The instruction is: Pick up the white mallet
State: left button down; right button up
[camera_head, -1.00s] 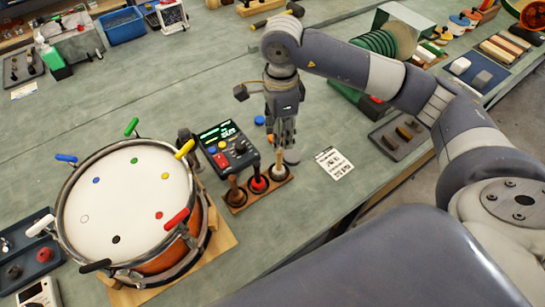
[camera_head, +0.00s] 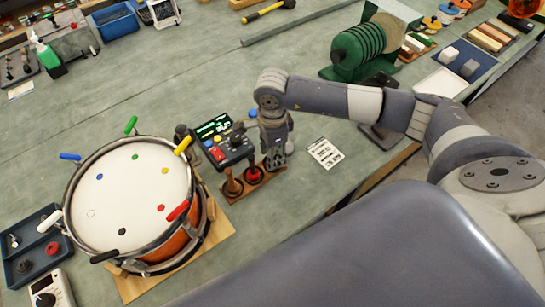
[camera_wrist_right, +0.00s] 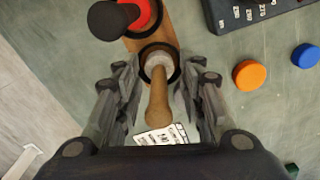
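The mallet rack (camera_head: 236,197) is a small wooden block with a row of mallets standing in it, right of the drum. The white mallet (camera_wrist_right: 157,98) shows in the right wrist view as a wooden handle with a pale head in a dark ring. My right gripper (camera_head: 273,166) is down at the rack's right end, hiding the white mallet in the head view. In the wrist view its open fingers (camera_wrist_right: 157,110) stand either side of the handle, with gaps visible. My left gripper is not in view.
A drum (camera_head: 130,195) with coloured tuning keys stands left of the rack. A control box (camera_head: 226,150) with coloured buttons sits just behind. A printed card (camera_head: 324,153) lies to the right. Orange (camera_wrist_right: 247,74) and blue (camera_wrist_right: 306,56) discs lie nearby.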

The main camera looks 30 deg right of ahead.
grip_shut()
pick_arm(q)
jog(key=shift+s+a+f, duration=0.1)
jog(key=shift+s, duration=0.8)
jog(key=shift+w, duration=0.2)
pick_arm(e)
jog(key=shift+r, duration=0.15)
